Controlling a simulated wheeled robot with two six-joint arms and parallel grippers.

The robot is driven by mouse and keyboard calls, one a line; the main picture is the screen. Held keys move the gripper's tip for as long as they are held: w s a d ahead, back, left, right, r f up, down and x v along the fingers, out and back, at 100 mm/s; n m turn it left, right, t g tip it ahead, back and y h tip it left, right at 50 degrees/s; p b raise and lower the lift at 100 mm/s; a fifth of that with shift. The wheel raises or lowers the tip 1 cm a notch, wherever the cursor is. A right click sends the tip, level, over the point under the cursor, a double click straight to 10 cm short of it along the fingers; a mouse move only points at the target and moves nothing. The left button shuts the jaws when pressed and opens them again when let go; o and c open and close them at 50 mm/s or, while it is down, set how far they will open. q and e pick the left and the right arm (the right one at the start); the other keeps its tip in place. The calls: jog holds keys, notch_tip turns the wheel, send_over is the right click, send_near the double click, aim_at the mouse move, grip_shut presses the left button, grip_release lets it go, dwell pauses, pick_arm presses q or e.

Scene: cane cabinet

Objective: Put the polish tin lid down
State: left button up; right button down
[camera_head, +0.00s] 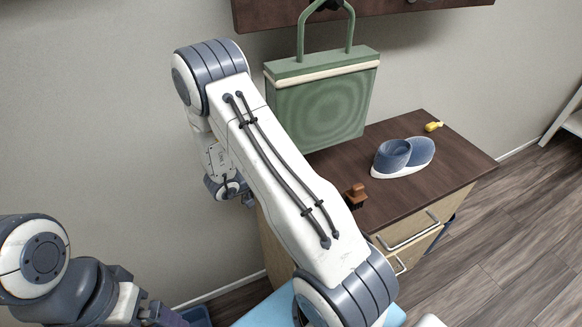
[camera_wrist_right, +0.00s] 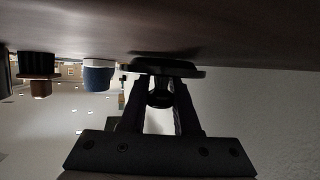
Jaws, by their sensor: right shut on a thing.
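The polish tin lid (camera_wrist_right: 165,67) shows in the right wrist view as a dark, flat disc with a knob. My right gripper (camera_wrist_right: 160,92) is shut on the knob. That view is upside down, with the brown cabinet top (camera_wrist_right: 60,25) along its upper edge. The lid is level and very close to that top, with a dark shadow beside it; I cannot tell whether it touches. In the head view my right arm hides the lid. My left gripper (camera_head: 150,312) is at the lower left, only partly seen.
On the cabinet top (camera_head: 455,165) stand a blue and white shoe (camera_head: 400,157), a brown-handled brush (camera_head: 356,196) and a small yellow thing (camera_head: 433,126). A green bag (camera_head: 322,108) hangs behind my right arm. The wall is at the back.

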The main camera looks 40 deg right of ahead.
jog(key=shift+f, duration=0.25)
jog(key=c, duration=0.6)
grip_release()
jog(key=shift+c, duration=0.2)
jog(key=shift+r, duration=0.1)
jog(key=shift+a+r, duration=0.1)
jog(key=shift+r, duration=0.15)
jog(key=v, duration=1.1)
jog(key=shift+a, duration=0.4)
